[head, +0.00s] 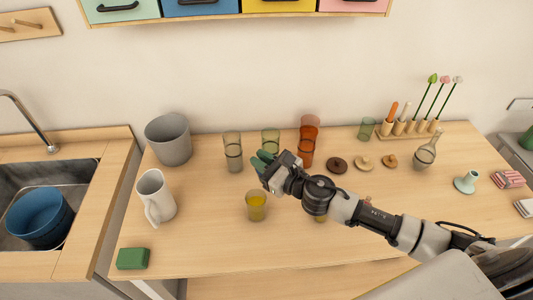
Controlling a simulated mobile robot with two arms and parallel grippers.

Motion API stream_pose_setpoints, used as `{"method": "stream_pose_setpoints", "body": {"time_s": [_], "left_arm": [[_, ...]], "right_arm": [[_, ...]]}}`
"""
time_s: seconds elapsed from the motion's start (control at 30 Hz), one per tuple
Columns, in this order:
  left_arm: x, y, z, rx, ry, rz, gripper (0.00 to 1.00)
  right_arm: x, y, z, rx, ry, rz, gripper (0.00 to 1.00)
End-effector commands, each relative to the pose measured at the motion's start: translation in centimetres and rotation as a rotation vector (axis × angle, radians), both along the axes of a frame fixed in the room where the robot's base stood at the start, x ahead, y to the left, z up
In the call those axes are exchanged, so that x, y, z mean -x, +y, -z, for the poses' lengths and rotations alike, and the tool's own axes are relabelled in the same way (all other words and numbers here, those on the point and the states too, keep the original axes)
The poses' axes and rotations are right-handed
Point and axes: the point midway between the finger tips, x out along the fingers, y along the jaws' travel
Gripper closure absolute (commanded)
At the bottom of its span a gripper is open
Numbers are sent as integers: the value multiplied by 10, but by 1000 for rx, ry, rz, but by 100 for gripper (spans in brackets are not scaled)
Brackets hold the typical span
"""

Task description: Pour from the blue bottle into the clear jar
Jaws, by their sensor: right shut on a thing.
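My right gripper (268,170) reaches in from the right over the middle of the table. It is shut on a small dark teal object (262,159), mostly hidden by the gripper; I cannot tell if this is the blue bottle. A clear glass vessel with yellow contents (256,206) stands upright on the table just below the gripper in the picture, apart from it; it may be the clear jar. No other blue bottle shows. My left gripper is not in view.
Behind the gripper stand grey glasses (232,152), a green glass (270,141) and orange-red glasses (307,150). A grey bin (169,139), white pitcher (155,197) and green block (132,259) are at left.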

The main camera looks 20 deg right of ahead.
Motion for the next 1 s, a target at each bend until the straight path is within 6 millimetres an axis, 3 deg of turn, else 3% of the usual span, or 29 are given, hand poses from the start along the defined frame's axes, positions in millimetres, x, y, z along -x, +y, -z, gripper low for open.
{"method": "stream_pose_setpoints", "body": {"time_s": [0.2,0.43,0.7,1.0], "left_arm": [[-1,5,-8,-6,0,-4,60],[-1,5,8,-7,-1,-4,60],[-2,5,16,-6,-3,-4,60],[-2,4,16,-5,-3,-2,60]], "right_arm": [[8,14,-3,77,-44,-2,100],[8,15,14,507,-285,-2,100],[9,16,31,799,-447,-1,100],[9,17,32,828,-466,-1,100]]}}
